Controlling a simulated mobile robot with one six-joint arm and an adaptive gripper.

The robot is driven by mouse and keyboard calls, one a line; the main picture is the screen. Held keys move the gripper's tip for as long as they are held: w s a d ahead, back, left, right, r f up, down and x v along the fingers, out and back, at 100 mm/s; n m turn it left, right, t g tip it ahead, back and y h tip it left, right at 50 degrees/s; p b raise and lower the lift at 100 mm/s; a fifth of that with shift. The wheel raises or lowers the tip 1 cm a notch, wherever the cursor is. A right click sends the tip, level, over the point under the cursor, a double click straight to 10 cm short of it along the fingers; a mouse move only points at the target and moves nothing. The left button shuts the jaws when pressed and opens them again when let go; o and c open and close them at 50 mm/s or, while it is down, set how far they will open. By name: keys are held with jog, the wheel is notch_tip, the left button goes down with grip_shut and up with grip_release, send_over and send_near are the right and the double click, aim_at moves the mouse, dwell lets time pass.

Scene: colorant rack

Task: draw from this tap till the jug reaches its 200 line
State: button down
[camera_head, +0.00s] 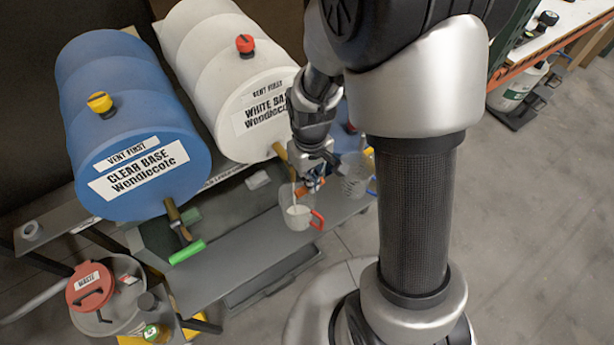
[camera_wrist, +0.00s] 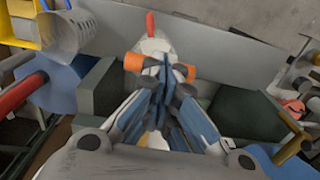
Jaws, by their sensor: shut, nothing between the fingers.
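The white drum (camera_head: 235,85) reads "WHITE BASE" and lies on its side. An orange tap handle (camera_wrist: 132,62) crosses behind my gripper (camera_wrist: 160,68) in the wrist view, with an end showing on each side. My gripper is shut beside it with nothing held; whether it touches is unclear. In the head view my gripper (camera_head: 314,182) is at the front of this drum. A clear jug (camera_head: 299,217) with a red handle stands below, white liquid in it. A thin white stream seems to fall into it. The jug is mostly hidden in the wrist view. Its 200 line is not readable.
A blue drum (camera_head: 125,120) marked "CLEAR BASE", with a green-handled tap (camera_head: 187,252), lies to the left. Another clear jug (camera_head: 355,178) stands right of the red-handled jug. A waste bucket (camera_head: 92,285) is at lower left. Grey floor (camera_head: 540,220) is open at right.

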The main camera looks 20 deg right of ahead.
jog(key=shift+f+b, duration=0.55)
jog(key=shift+f, duration=0.3)
jog(key=shift+r, duration=0.15)
dwell(1.9)
jog(key=shift+r+p, duration=1.55)
jog(key=shift+r, duration=0.15)
notch_tip(320, 180, up, 5)
jog(key=p, duration=0.4)
dwell(0.7)
